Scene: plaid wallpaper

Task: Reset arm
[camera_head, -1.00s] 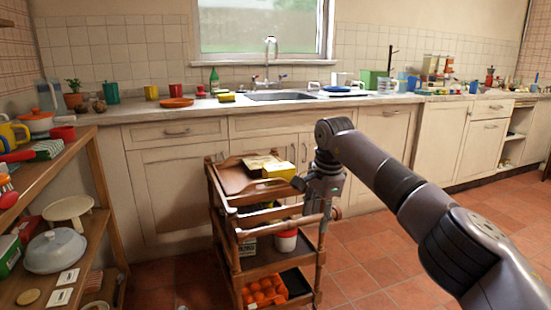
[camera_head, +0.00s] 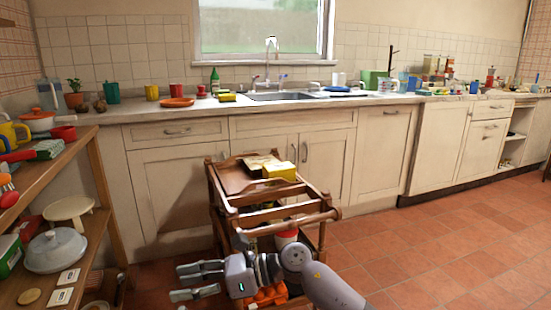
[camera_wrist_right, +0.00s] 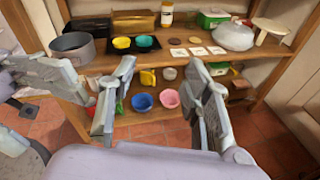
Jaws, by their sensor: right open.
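My right gripper (camera_head: 186,282) is low in front of the wooden trolley in the head view, its fingers pointing left. Its two fingers are spread apart with nothing between them. In the right wrist view both fingers (camera_wrist_right: 158,100) stand apart, facing a wooden shelf unit (camera_wrist_right: 262,60). My left gripper does not show in the head view. Grey robot parts show at the left edge of the right wrist view, but I cannot tell which they are.
The wooden trolley (camera_head: 240,222) carries a yellow box (camera_head: 279,170) and stands just behind my right arm. The shelf unit (camera_head: 75,165) is at the left, holding a white lidded pot (camera_head: 55,251). The counter (camera_head: 350,103) runs along the back. Tiled floor (camera_head: 440,240) is clear at the right.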

